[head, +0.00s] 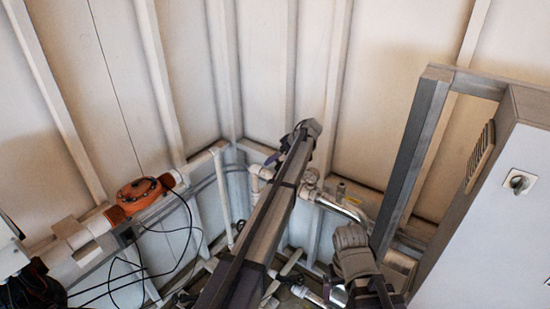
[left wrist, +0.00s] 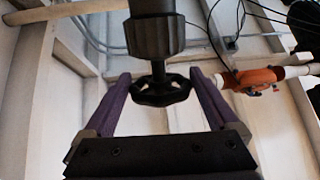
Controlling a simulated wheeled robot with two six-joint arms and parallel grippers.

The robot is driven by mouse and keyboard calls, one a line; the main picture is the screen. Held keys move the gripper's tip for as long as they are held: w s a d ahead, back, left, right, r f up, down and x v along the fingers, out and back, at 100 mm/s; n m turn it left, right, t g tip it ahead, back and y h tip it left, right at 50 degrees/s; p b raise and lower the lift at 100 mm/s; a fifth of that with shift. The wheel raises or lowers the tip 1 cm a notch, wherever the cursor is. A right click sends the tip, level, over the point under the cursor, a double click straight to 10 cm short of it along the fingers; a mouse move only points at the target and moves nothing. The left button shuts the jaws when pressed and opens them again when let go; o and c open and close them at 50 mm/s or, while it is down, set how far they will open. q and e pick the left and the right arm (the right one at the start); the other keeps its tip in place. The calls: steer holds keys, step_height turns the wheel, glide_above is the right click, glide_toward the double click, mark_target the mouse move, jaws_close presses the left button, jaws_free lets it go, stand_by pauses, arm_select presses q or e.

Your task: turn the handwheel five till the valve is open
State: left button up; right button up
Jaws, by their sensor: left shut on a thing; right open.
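The black handwheel (left wrist: 160,90) shows in the left wrist view, a spoked ring seen nearly edge-on. My left gripper (left wrist: 160,80) has its two purple fingers on either side of the wheel's rim and is shut on it. A thick black cylinder (left wrist: 155,28) stands in line with the wheel, above it in the picture. In the head view my long left arm covers the middle, and I cannot make out the wheel or the left fingers. My right gripper (head: 374,292) is at the bottom edge, right of centre, open, its fingertips unclear.
An orange device (head: 139,193) sits on a white pipe at the left, with loose black cables (head: 150,270) below. White and metal pipes (head: 340,206) run behind my arms. A grey cabinet (head: 490,220) with a dark metal frame (head: 412,165) stands at the right.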

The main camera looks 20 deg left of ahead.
arm_select(q)
steer(key=shift+s+d+f, duration=0.1)
steer(key=shift+s, duration=0.05)
steer(key=o, duration=1)
steer(key=shift+c, duration=0.2)
steer(key=shift+o, duration=0.2)
steer(key=shift+d+r+p, duration=0.3)
steer(key=shift+r+p, duration=0.25)
steer(key=p+v, duration=0.4)
steer(key=v, duration=0.1)
steer(key=shift+d+r, duration=0.25)
steer(key=shift+r, duration=0.1)
steer(key=shift+d+r+p, duration=0.2)
steer(key=shift+d+p, duration=0.15)
steer(key=shift+p, duration=0.1)
steer(key=shift+f, duration=0.1)
